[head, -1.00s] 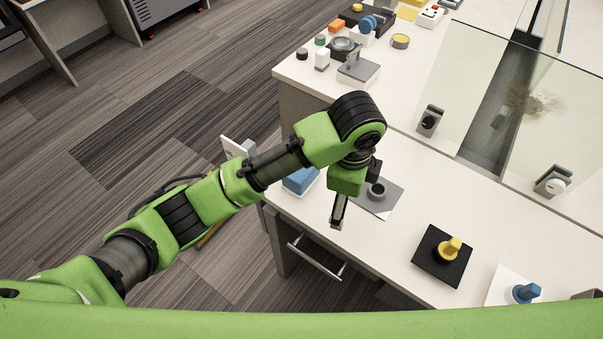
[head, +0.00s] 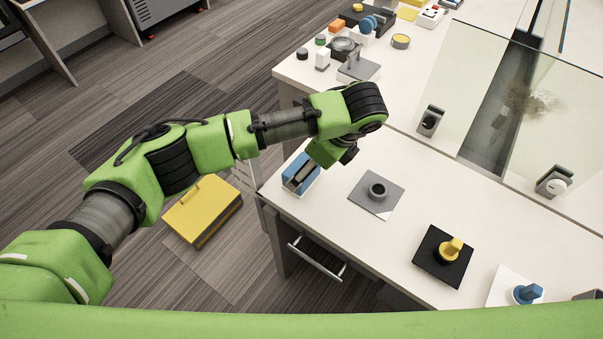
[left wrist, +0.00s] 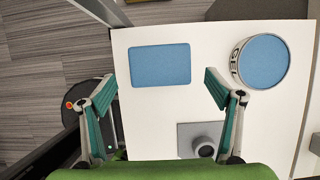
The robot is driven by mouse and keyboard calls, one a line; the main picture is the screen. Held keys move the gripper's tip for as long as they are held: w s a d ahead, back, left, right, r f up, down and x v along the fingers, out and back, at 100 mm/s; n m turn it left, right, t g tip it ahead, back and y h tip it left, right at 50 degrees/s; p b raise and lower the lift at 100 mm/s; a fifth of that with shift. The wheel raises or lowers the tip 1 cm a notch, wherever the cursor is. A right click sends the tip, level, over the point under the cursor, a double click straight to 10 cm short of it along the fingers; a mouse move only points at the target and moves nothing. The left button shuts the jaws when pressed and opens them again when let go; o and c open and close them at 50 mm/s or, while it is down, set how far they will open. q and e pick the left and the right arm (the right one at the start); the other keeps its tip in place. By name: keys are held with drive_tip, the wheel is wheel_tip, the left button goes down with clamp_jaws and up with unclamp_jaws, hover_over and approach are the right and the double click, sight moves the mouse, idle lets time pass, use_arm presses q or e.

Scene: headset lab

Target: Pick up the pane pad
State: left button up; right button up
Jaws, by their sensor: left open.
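A flat blue rectangular pad, which I take to be the pane pad (left wrist: 160,65), lies on the white worktop in the left wrist view. In the head view a blue block with a pale edge (head: 291,172) sits at the worktop's left corner, partly covered by my gripper; it appears to be the same pad. My left gripper (head: 304,172) is open and empty over it. In the left wrist view my left gripper (left wrist: 157,84) has its fingers spread to either side of the pad's near end, apart from it. My right gripper is not in view.
A round blue-topped tub marked GEL (left wrist: 260,62) stands right of the pad. A grey plate with a dark ring (head: 367,200), a black plate with a yellow knob (head: 430,270) and a glass panel (head: 480,90) are to the right. A yellow box (head: 203,212) is on the floor.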

use_arm(q)
drive_tip(key=x, duration=0.5)
drive_tip(key=shift+w+a+f+p, duration=0.2)
drive_tip(key=shift+f+p, duration=0.1)
drive_tip(key=shift+f, duration=0.05)
drive_tip(key=c, duration=1.2)
